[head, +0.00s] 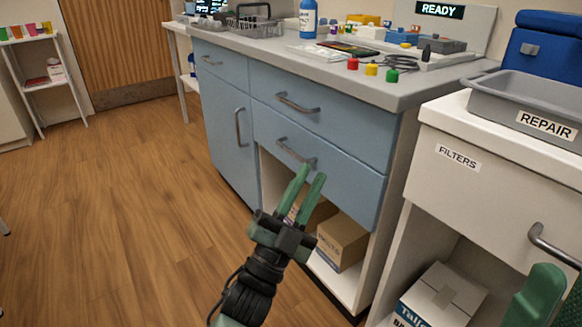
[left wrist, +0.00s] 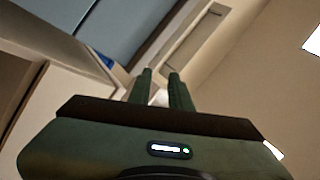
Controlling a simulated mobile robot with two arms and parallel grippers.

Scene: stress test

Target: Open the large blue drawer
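A blue cabinet stands under a grey counter. A green part of my right gripper (head: 540,295) shows at the bottom right.
An open shelf below the lower drawer holds cardboard boxes (head: 342,241). A white cabinet labelled FILTERS (head: 490,180) stands close on the right, bearing a grey REPAIR tray (head: 490,106). The wooden floor (head: 110,220) at left is clear.

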